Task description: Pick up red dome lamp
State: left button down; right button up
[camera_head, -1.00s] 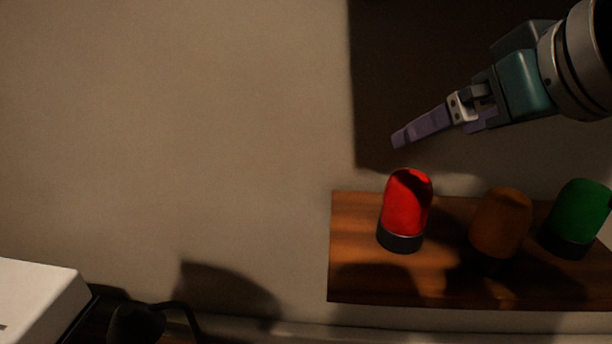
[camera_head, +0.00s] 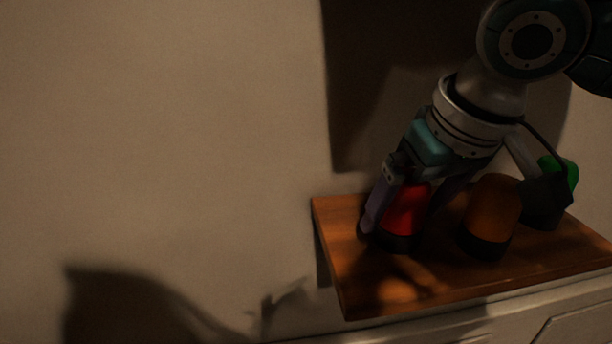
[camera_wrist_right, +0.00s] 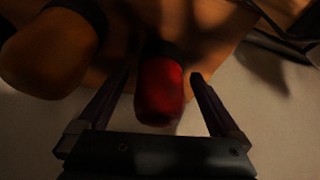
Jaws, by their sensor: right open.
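The red dome lamp (camera_head: 404,212) stands upright on its dark base on a wooden shelf (camera_head: 370,291). My right gripper (camera_head: 402,232) has come down over it from above, with one finger on each side of the dome. In the right wrist view the red dome lamp (camera_wrist_right: 159,88) sits between the two open fingers of the right gripper (camera_wrist_right: 160,82), with a gap visible on both sides. The top of the dome is partly hidden by the gripper in the head view. My left gripper is not in view.
An orange dome lamp (camera_head: 491,210) stands close to the right of the red one; it also shows in the right wrist view (camera_wrist_right: 48,52). A green dome lamp (camera_head: 571,174) is farther right, mostly hidden behind my arm. The shelf is clear in front.

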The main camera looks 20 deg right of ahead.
jog(key=shift+x, duration=1.05)
jog(key=shift+c, duration=0.2)
jog(key=shift+r, duration=0.1)
jog(key=c, duration=1.5)
